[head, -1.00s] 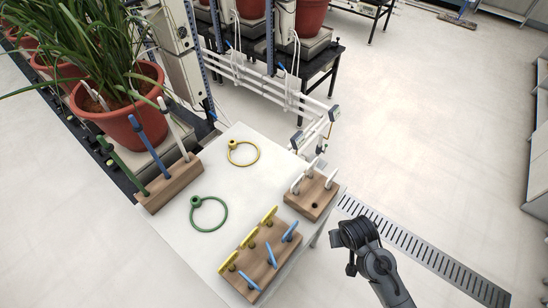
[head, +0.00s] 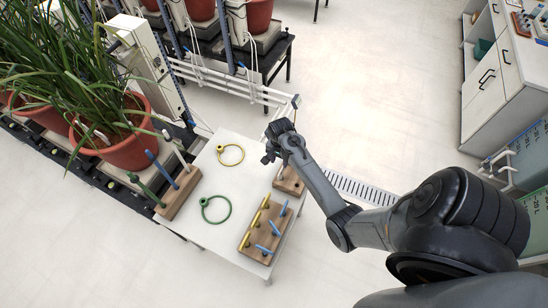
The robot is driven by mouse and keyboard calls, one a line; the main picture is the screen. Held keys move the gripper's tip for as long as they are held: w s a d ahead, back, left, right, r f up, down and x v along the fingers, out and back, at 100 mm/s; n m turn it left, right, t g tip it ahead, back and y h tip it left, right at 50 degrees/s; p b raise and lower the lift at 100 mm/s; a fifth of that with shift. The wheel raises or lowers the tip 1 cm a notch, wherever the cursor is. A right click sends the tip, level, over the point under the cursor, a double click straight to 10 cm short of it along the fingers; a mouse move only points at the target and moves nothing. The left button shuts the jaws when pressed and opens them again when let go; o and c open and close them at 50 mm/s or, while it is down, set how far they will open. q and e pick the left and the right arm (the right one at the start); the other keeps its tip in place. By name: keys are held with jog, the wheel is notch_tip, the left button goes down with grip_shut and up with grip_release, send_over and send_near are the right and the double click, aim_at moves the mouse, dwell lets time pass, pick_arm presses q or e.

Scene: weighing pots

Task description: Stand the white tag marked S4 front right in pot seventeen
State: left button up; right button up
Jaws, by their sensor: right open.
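My right gripper (head: 268,156) is open over the right part of the white table. It is just above and beside the small wooden block (head: 290,184) that carried white tags. My gripper and forearm hide most of that block and its tags, and no marking such as S4 is readable. A terracotta pot (head: 128,152) with long-leaved green plants stands left of the table, with a pale tag in it. I cannot read which pot is number seventeen. My left gripper is not in view.
On the white table (head: 222,182) are a yellow ring (head: 231,164), a green ring (head: 202,203), a block (head: 246,245) of yellow and blue tags, and a block (head: 168,208) with green, blue and white stakes. Clear floor lies beyond.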

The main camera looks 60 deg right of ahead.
aim_at(282, 173)
jog(key=f, duration=0.1)
jog(key=s+f, duration=0.1)
jog(key=f, duration=0.2)
jog(key=shift+s+a, duration=0.15)
jog(key=shift+s, duration=0.1)
notch_tip(282, 173, down, 6)
jog(key=shift+w+r+b, duration=0.1)
jog(key=shift+r+b, duration=0.15)
jog(key=shift+b, duration=0.5)
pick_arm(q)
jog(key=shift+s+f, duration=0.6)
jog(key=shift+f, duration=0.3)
pick_arm(e)
jog(key=shift+f, duration=0.65)
grip_shut()
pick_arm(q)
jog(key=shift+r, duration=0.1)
pick_arm(e)
jog(key=shift+r, duration=0.15)
